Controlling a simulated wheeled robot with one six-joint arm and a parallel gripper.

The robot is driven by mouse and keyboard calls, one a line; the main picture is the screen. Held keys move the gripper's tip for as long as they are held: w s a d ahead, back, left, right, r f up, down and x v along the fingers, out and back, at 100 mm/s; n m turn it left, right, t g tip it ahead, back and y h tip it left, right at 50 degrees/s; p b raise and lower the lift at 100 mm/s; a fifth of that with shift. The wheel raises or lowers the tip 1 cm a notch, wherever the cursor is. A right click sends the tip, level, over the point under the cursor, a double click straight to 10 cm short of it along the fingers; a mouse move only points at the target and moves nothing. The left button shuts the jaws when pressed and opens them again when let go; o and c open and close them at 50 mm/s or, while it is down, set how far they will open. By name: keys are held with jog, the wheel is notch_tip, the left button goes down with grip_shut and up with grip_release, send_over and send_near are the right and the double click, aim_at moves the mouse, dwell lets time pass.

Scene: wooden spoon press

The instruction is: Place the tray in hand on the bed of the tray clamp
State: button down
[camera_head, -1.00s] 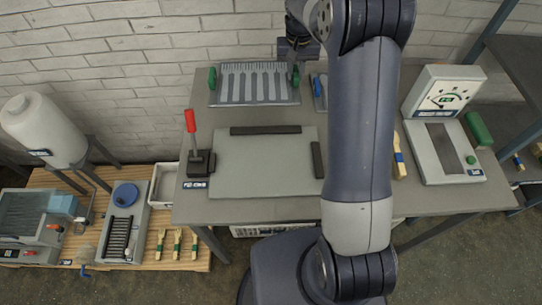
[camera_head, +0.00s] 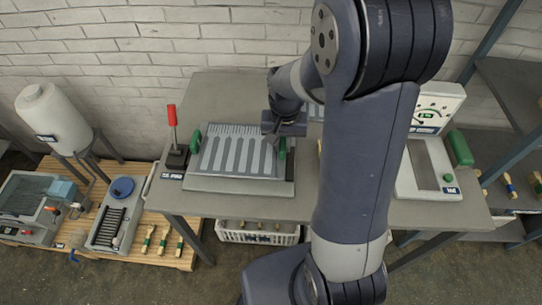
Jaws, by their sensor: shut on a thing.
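The tray (camera_head: 238,154) is a grey plate with several spoon-shaped slots and a green handle at each end. My gripper (camera_head: 280,142) is shut on its right green handle. The tray lies flat over the bed (camera_head: 240,186) of the tray clamp and hides most of it, including its dark stop strips. A strip of the bed shows along the front. I cannot tell whether the tray touches the bed or hovers just above it. The clamp's red lever (camera_head: 172,116) stands upright at the left, just beside the left green handle.
A press or tester with a dial (camera_head: 432,108) stands at the right of the table, beside a green cylinder (camera_head: 460,148). My arm hides the middle right of the table. A white basket (camera_head: 258,234) sits below. The table behind the tray is clear.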

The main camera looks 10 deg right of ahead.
jog(key=shift+f, duration=2.75)
jog(key=shift+f, duration=0.15)
jog(key=c, duration=1.4)
grip_release()
jog(key=shift+o, duration=0.2)
notch_tip(320, 180, up, 12)
jog(key=shift+r, duration=0.15)
